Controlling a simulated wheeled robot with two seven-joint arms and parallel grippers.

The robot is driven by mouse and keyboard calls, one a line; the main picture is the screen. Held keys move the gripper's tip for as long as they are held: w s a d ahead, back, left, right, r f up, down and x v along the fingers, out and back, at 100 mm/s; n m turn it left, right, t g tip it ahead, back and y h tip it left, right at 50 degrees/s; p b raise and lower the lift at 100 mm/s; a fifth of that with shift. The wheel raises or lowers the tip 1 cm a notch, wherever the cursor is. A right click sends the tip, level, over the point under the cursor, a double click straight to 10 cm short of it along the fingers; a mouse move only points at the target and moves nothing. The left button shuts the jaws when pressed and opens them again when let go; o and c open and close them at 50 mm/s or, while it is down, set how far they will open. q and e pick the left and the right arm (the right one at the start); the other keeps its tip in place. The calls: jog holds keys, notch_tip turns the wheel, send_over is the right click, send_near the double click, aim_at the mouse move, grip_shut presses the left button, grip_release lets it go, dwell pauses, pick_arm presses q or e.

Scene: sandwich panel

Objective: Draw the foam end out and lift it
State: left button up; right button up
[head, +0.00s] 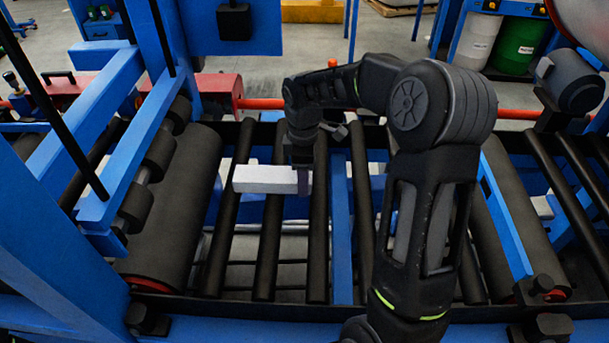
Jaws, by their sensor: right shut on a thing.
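The foam end (265,179) is a pale grey-white block, lying lengthwise left to right over the black rollers in the middle of the head view. My right gripper (303,180) is shut on its right end, reaching down from above. The fingers are dark and small, and partly hidden by the wrist. The block looks level. I cannot tell whether it touches the rollers or is held just above them. My left gripper is not in view.
Black rollers (222,230) with open gaps run across the blue conveyor frame. A large dark roller (177,215) and blue posts stand at left. A red bar (515,114) crosses behind. A grey motor (570,82) sits at right.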

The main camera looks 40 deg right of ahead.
jog(key=o, duration=1.4)
jog(key=shift+d, duration=0.1)
jog(key=shift+o, duration=0.2)
jog(key=shift+s+d, duration=0.1)
jog(key=shift+d, duration=0.1)
